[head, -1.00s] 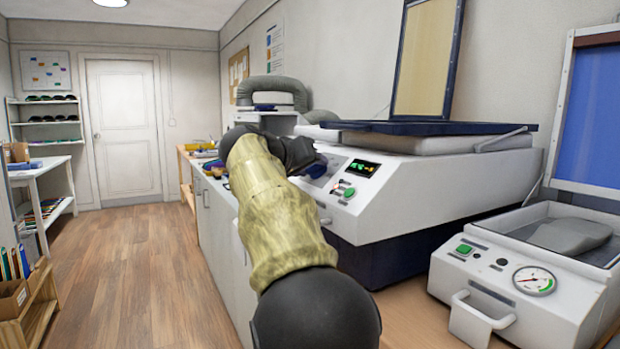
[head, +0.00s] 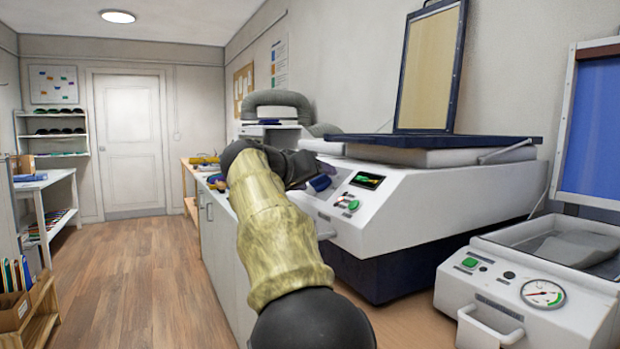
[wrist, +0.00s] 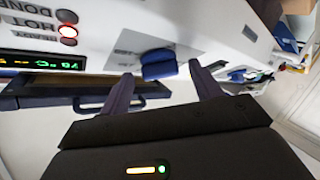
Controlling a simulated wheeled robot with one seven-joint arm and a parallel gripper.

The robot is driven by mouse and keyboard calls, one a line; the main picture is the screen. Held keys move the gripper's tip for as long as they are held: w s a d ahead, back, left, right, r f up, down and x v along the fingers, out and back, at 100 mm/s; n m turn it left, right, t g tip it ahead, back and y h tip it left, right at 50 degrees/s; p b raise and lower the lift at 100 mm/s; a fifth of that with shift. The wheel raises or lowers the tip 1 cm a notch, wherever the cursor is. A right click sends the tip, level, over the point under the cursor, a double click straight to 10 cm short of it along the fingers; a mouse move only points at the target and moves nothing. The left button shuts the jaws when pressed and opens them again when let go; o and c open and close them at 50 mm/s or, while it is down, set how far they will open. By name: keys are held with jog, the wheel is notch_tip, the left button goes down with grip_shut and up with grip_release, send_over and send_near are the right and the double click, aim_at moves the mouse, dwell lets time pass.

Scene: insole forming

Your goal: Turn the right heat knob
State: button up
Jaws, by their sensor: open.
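The right heat knob (wrist: 157,66) is a blue grip on the white front panel of the heating machine (head: 440,205). In the wrist view it sits between the tips of my two fingers, with a gap on each side. My gripper (wrist: 161,72) is open and empty. In the head view my gripper (head: 313,172) is at the left end of the panel, where a blue part (head: 320,183) shows beside it. Another blue part (wrist: 238,75) shows beyond my right finger in the wrist view, partly hidden.
A lit display (head: 367,180) and green button (head: 353,204) sit right of my gripper. A red lamp (wrist: 68,31) glows beside "HOT". A press with a gauge (head: 543,293) stands at the right. The wooden floor (head: 130,270) at left is clear.

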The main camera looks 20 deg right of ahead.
jog(key=shift+a, duration=0.1)
jog(key=p+v, duration=0.1)
jog(key=v, duration=1.6)
jog(key=shift+s, duration=0.1)
